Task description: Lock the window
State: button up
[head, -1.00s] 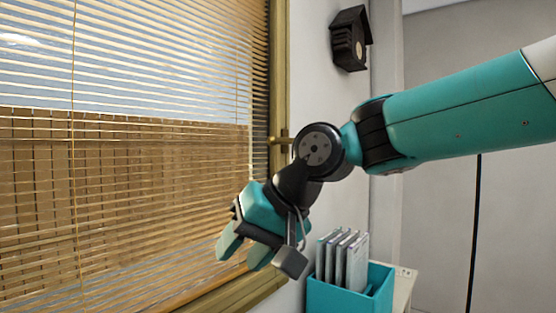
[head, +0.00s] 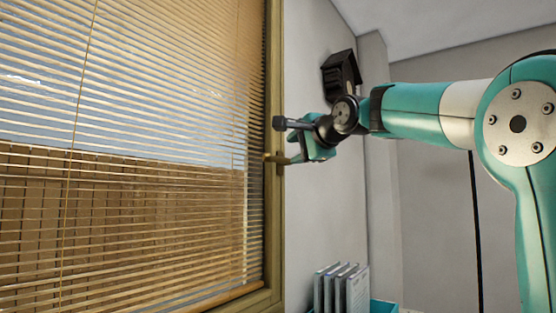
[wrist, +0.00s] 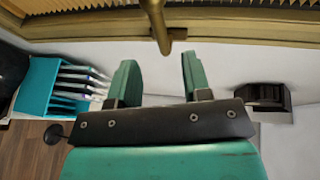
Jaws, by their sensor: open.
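The window (head: 274,220) has a wooden frame, with blinds over the glass, and fills the left of the head view. Its brass handle (head: 276,158) is on the right side of the frame; it also shows in the wrist view (wrist: 158,22) at the top middle. My gripper (wrist: 156,62) is open and empty, its two green fingers spread. The handle's end lies in line with the gap, just ahead of the fingertips. In the head view my gripper (head: 291,159) is beside the handle, and its fingers partly overlap it. I cannot tell whether they touch.
A dark birdhouse-like box (head: 341,75) hangs on the wall to the right; it also shows in the wrist view (wrist: 263,96). A teal holder (wrist: 38,88) with several upright folders (head: 340,288) stands below. The wall between them is clear.

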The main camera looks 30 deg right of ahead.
aim_at(280, 159)
jog(key=w, duration=0.3)
jog(key=w+f+p, duration=0.1)
jog(key=w, duration=0.4)
jog(key=shift+w+d+f+p, duration=0.15)
jog(key=shift+w+f+p, duration=0.15)
jog(key=shift+w+p, duration=0.1)
grip_shut()
